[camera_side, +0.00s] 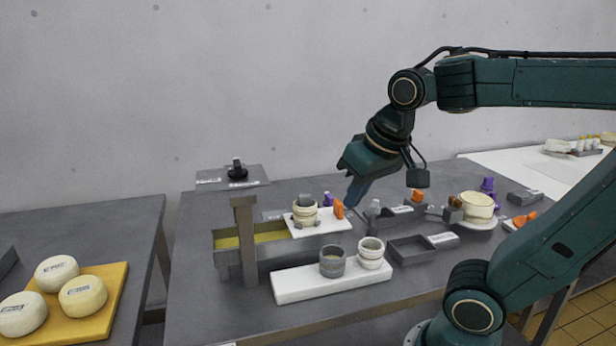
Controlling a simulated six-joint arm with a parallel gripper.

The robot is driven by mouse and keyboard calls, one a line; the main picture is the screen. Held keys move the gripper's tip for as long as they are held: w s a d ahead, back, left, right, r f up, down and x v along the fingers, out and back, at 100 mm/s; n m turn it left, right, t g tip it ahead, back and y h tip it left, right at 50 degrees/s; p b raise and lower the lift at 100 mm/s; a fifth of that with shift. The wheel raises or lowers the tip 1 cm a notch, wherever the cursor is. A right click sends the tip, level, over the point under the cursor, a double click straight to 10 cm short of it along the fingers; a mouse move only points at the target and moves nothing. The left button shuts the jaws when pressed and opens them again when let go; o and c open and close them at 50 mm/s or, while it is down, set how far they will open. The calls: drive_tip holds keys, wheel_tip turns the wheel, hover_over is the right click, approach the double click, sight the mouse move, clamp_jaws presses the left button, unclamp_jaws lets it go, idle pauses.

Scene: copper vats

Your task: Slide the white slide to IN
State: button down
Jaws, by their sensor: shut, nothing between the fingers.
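The white slide (333,225) appears to be the white plate lying across the right end of a grey trough (292,268). A cream pot (305,215) with a grey piece in it stands on the plate, and an orange block (339,208) stands at its right edge. My gripper (351,203) is shut and empty, its blue fingers pointing down just right of the orange block. I cannot tell whether they touch it. No IN mark is legible.
A grey post (245,240) rises at the trough's front left. A white board (300,285) with two cups lies in front. A grey open tray (411,252) is to the right, with several small items behind it. Cheeses sit on a yellow board (112,285) on another table.

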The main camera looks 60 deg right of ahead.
drive_tip(key=w+d+f+m+g, duration=0.1)
drive_tip(key=w+d+m+g, duration=0.1)
drive_tip(key=d+m, duration=0.5)
drive_tip(key=w+d+f+m+g, duration=0.2)
drive_tip(key=w+d+m, duration=0.3)
drive_tip(key=d+m, duration=0.3)
drive_tip(key=w+d+f+m+g+h, duration=0.1)
drive_tip(key=w+d+m+g, duration=0.2)
drive_tip(key=d+m, duration=0.4)
drive_tip(key=shift+w+d+f, duration=0.25)
drive_tip(key=shift+d, duration=0.85)
drive_tip(key=shift+f, duration=0.1)
drive_tip(key=x, duration=1)
drive_tip(key=shift+w+a, duration=1.3)
